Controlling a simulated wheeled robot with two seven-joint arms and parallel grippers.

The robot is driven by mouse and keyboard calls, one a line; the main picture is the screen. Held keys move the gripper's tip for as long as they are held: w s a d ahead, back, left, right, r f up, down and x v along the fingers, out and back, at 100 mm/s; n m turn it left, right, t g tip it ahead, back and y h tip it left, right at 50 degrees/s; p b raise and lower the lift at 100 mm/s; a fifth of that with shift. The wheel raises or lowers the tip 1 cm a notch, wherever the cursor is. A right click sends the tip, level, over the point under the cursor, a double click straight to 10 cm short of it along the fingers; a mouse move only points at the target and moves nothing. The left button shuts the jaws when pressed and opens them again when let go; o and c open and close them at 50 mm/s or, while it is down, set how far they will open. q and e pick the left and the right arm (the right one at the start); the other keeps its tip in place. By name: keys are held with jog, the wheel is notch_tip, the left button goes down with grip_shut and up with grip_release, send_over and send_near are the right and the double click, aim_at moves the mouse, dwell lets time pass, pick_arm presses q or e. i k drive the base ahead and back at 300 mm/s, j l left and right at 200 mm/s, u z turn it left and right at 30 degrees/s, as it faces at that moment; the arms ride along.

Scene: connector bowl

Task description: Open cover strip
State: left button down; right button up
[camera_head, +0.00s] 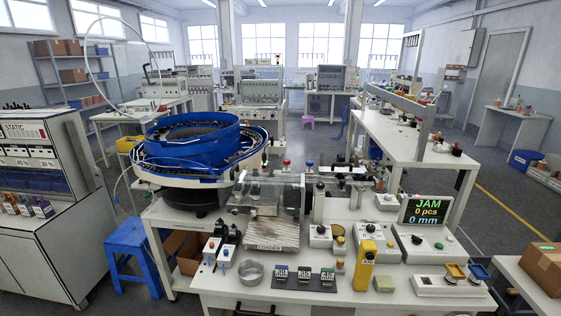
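Neither of my grippers shows in the head view. A blue feeder bowl (195,138) stands on the left of the white workbench. To its right, a clear panel (290,192) stands over the loader (270,232), and a narrow track with dark parts (345,172) runs off to the right behind it. I cannot tell for sure which piece is the cover strip or whether it is open. The small display (429,212) reads JAM, 0 pcs, 0 mm.
Along the bench front are a round metal dish (251,272), a black mat with small blocks (305,278), a yellow upright device (362,270) and a control box with yellow and blue cups (450,285). A blue stool (131,250) stands on the left. A cardboard box (542,268) is at right.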

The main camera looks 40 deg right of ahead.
aim_at(332, 169)
jog(key=j+z, duration=0.1)
jog(key=z, duration=1.6)
